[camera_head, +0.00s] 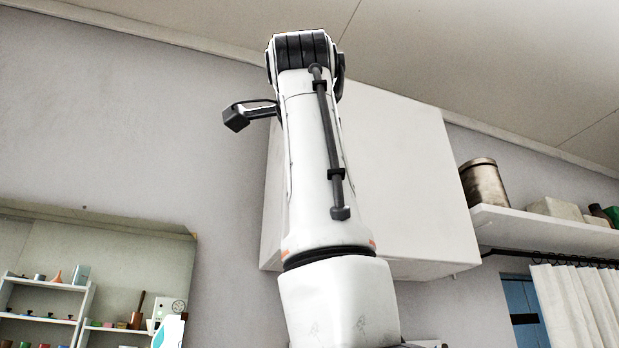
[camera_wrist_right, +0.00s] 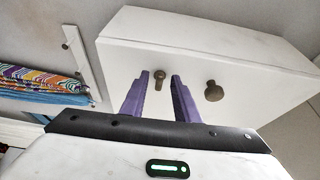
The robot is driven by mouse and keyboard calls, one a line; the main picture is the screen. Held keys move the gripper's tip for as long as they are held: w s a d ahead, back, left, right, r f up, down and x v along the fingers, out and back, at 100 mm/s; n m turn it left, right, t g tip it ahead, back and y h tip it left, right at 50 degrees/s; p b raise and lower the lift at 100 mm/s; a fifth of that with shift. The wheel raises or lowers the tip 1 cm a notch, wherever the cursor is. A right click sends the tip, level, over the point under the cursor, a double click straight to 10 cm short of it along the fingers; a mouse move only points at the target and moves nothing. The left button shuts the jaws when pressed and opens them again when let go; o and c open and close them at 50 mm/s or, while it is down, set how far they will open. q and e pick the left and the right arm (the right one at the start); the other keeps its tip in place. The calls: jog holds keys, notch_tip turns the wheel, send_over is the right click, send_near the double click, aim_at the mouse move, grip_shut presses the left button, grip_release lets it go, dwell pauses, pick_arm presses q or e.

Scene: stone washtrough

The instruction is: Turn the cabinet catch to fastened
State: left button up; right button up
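The white wall cabinet (camera_head: 410,170) hangs high on the wall in the head view, partly covered by my raised right arm. In the right wrist view, the cabinet (camera_wrist_right: 240,62) fills the upper right. The catch (camera_wrist_right: 159,78) is a small brown piece with a rounded head and a short arm pointing down in the picture. My right gripper (camera_wrist_right: 160,76) has two purple fingers spread apart, with the catch showing in the gap between their tips. I cannot tell whether they touch it. The right gripper's fingers are hidden in the head view. My left gripper is not in view.
A round brown knob (camera_wrist_right: 213,91) is just right of the fingers. A wall shelf (camera_head: 545,230) with a metal tin (camera_head: 484,185) is right of the cabinet. A mirror (camera_head: 100,240) hangs lower left.

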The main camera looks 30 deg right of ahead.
jog(key=b+v, duration=0.1)
jog(key=v, duration=0.6)
jog(key=shift+s+a, duration=0.2)
dwell(0.4)
